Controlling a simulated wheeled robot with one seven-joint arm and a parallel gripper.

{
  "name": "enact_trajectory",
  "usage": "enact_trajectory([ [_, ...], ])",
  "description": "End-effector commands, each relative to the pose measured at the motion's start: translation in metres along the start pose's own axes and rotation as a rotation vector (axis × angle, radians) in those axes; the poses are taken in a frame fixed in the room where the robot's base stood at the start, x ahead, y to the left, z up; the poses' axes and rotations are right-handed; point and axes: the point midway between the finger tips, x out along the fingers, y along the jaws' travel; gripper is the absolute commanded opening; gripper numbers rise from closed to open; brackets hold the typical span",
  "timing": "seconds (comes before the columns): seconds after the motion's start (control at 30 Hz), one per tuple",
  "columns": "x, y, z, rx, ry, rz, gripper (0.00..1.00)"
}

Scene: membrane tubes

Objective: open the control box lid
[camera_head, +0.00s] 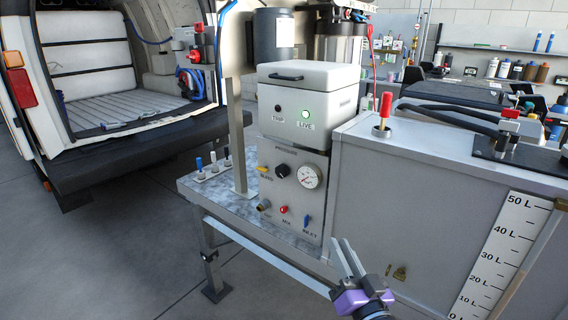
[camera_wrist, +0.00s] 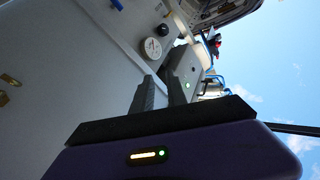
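The control box (camera_head: 305,115) is a pale box with a TRIP lamp and a lit green LIVE lamp on its front. Its lid (camera_head: 312,74) is down and has a dark handle (camera_head: 286,77) on its top. My gripper (camera_head: 346,258) is low and in front of the bench, well below the lid and to its right, touching nothing that I can see. Its two fingers are apart with nothing between them. In the wrist view the fingers (camera_wrist: 164,92) point up toward the gauge and the control box (camera_wrist: 187,75), which is partly hidden behind them.
Below the box is a panel with a pressure gauge (camera_head: 309,176), knobs and valves. A large grey tank (camera_head: 430,195) with a litre scale stands at right, with a red-handled valve (camera_head: 383,112) on top. A van (camera_head: 100,90) stands at left. The floor at front left is clear.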

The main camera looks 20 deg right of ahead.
Motion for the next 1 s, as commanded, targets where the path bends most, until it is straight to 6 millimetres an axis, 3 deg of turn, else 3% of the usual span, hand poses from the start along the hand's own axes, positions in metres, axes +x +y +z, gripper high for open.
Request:
enact_trajectory([
  [0.03,0.026,-0.012,-0.015,0.046,0.029,-0.009,0.18],
  [0.2,0.097,-0.043,-0.059,0.211,0.093,-0.029,0.18],
  [0.4,0.168,-0.09,-0.118,0.431,0.147,-0.07,0.18],
  [0.5,0.194,-0.113,-0.145,0.533,0.163,-0.095,0.18],
  [0.7,0.225,-0.144,-0.182,0.674,0.176,-0.132,0.18],
  [1.0,0.249,-0.155,-0.197,0.715,0.178,-0.144,0.18],
])
